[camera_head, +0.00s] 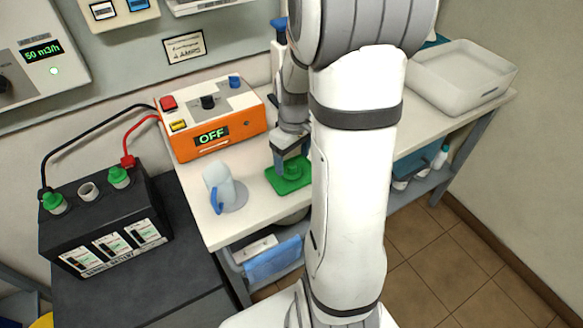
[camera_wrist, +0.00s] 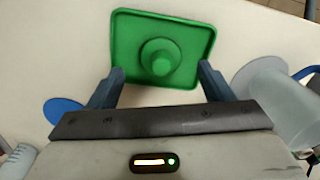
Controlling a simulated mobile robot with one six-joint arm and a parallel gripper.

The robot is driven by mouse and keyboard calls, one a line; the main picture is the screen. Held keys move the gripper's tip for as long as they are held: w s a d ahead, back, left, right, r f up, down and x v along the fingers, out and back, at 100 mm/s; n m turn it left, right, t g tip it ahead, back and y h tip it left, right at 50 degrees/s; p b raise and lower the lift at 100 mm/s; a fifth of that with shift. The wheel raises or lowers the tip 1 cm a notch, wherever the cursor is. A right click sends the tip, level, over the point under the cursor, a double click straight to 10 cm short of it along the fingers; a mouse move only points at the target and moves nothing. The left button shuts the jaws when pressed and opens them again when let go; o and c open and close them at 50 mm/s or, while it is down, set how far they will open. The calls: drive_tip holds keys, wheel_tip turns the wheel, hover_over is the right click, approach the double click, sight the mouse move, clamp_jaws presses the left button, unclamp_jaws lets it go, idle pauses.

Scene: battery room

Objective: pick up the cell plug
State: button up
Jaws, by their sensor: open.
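The green cell plug (camera_wrist: 160,62) sits upright near the middle of a green tray (camera_wrist: 195,28) on the white bench; the head view shows the plug (camera_head: 292,169) and tray (camera_head: 283,186) too. My gripper (camera_wrist: 159,72) is open and empty. Its two fingers are apart, left and right of the plug, with their tips near the tray's closest edge in the wrist view. In the head view my gripper (camera_head: 289,158) is over the tray and partly hides it. I cannot tell the height gap to the plug.
A black battery (camera_head: 110,225) stands left with two green plugs and one uncapped opening (camera_head: 88,191) between them. A clear jug (camera_head: 221,187) stands left of the tray, a white basin (camera_head: 462,75) at right.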

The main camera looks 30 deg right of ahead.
sight(292, 165)
wheel_tip(292, 165, down, 4)
drive_tip(key=shift+a+r, duration=0.1)
drive_tip(key=shift+r, duration=0.05)
drive_tip(key=c, duration=1)
